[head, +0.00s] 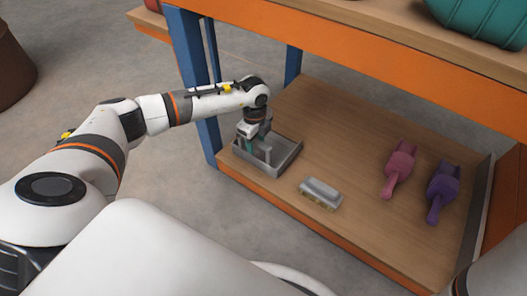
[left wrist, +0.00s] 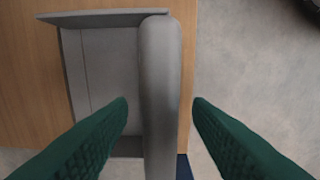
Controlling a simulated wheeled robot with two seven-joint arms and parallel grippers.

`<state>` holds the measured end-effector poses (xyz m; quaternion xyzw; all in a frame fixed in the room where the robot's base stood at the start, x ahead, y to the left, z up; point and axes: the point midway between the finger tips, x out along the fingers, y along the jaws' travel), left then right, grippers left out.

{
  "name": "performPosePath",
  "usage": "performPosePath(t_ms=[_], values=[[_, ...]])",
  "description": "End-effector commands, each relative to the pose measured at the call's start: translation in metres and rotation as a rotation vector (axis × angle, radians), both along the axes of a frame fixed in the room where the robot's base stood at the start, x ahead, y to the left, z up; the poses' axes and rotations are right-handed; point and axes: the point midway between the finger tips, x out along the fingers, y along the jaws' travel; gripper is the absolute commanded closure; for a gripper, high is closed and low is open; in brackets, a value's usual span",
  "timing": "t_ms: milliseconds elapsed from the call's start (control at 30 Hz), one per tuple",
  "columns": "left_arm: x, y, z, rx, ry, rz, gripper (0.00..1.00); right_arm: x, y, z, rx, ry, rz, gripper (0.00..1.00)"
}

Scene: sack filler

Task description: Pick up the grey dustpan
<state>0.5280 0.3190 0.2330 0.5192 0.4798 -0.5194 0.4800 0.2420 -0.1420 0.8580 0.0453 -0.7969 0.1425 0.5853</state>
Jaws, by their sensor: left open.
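The grey dustpan (head: 283,163) lies on the lower wooden shelf (head: 330,140), at its left end close to the blue post. In the left wrist view the dustpan's pan (left wrist: 108,70) is on the left, and its thick grey handle (left wrist: 160,90) runs up and down the picture. My left gripper (head: 257,150) points down over the dustpan. Its green fingers (left wrist: 160,112) are open, one on each side of the handle, with a gap visible on both sides. Whether they reach down to handle height is hard to tell. My right gripper is not in view.
A grey-topped brush (head: 321,191) lies right of the dustpan. A pink scoop (head: 399,168) and a purple scoop (head: 441,190) lie farther right.

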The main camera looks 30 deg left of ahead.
Motion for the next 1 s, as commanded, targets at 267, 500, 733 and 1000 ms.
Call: performPosePath(t_ms=[267,500,733,1000], values=[[0.000,0.000,0.001,0.000,0.000,0.000,0.79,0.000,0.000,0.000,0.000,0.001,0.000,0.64],[0.000,0.000,0.001,0.000,-0.001,0.000,1.00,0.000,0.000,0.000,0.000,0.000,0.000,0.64],[0.000,0.000,0.002,0.000,-0.001,0.000,1.00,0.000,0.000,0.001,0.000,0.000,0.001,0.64],[0.001,0.000,0.026,0.000,-0.002,0.001,1.00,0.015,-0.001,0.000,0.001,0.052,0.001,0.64]])
